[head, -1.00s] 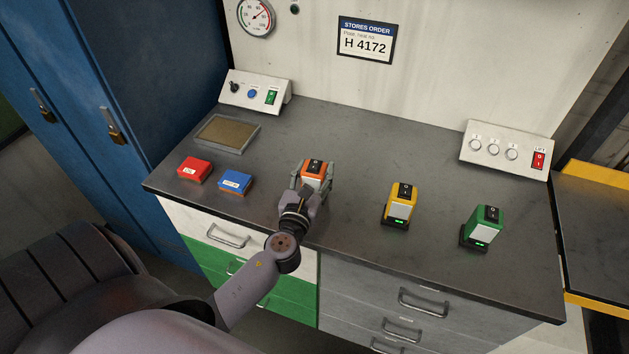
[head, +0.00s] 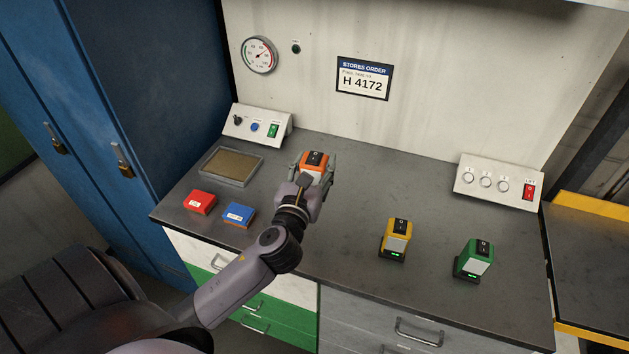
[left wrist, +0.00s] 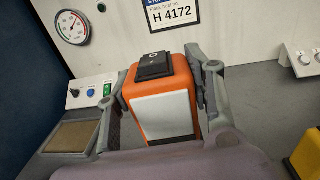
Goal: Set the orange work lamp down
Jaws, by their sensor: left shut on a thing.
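The orange work lamp (head: 315,160) has a black switch block on top and a pale front panel. It is upright between the fingers of my left gripper (head: 314,172), which is shut on it. In the left wrist view the lamp (left wrist: 160,98) fills the middle, with a finger of the left gripper (left wrist: 158,108) on each side. My gripper and wrist hide its base in the head view, so I cannot tell whether it touches the grey bench top (head: 350,240). My right gripper is not in view.
A yellow lamp (head: 397,238) and a green lamp (head: 474,257) stand to the right. A red box (head: 200,202), a blue box (head: 237,215) and a shallow tray (head: 205,174) are on the left. Control panels (head: 256,126) (head: 499,183) stand at the back. The middle back is clear.

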